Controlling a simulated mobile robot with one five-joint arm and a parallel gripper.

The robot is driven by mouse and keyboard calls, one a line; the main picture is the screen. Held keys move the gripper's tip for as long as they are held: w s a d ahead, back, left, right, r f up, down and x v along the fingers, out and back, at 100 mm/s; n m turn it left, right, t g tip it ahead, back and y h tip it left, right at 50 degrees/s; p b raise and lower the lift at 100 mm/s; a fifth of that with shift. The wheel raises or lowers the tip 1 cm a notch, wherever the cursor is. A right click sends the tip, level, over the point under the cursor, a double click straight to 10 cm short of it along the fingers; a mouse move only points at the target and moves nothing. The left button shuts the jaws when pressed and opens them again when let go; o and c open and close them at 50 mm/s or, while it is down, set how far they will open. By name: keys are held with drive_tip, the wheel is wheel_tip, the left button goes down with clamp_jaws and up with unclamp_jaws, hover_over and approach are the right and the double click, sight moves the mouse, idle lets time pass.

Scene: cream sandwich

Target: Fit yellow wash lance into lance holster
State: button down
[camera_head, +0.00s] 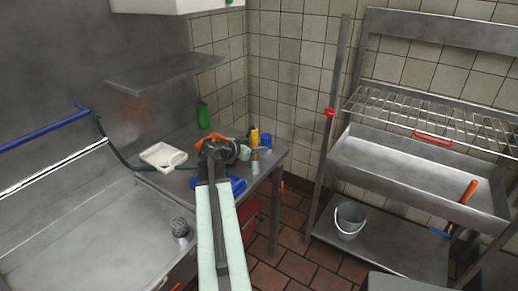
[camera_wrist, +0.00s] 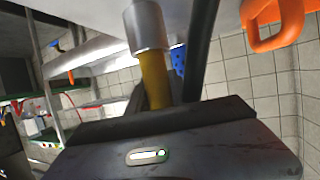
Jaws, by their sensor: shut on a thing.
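The yellow wash lance (camera_head: 254,137) stands roughly upright over the right part of the steel counter. My gripper (camera_head: 246,152) is shut on it. In the wrist view the yellow shaft (camera_wrist: 155,77) rises from behind my dark gripper body, and its far end meets a silver cylinder (camera_wrist: 147,26). In the head view a silver cylindrical part (camera_head: 255,167) shows directly below the yellow shaft, near the counter's right edge. I cannot tell whether this silver part is the lance's own end or the lance holster. The fingertips are mostly hidden.
A white tray (camera_head: 163,157), a green bottle (camera_head: 203,115) and a blue tray (camera_head: 236,186) are on the counter, near an orange object (camera_head: 211,139). A dark-topped silver object (camera_head: 181,228) is at the sink at left. A steel rack (camera_head: 420,180) with a bucket (camera_head: 349,220) stands right.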

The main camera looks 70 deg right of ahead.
drive_tip(key=shift+f, duration=0.3)
drive_tip(key=c, duration=1.1)
unclamp_jaws()
drive_tip(key=p+v, duration=0.2)
drive_tip(key=v, duration=0.5)
drive_tip(key=shift+w+a+r+p, duration=0.1)
drive_tip(key=shift+a+r+p, duration=0.05)
drive_tip(key=shift+a+p, duration=0.2)
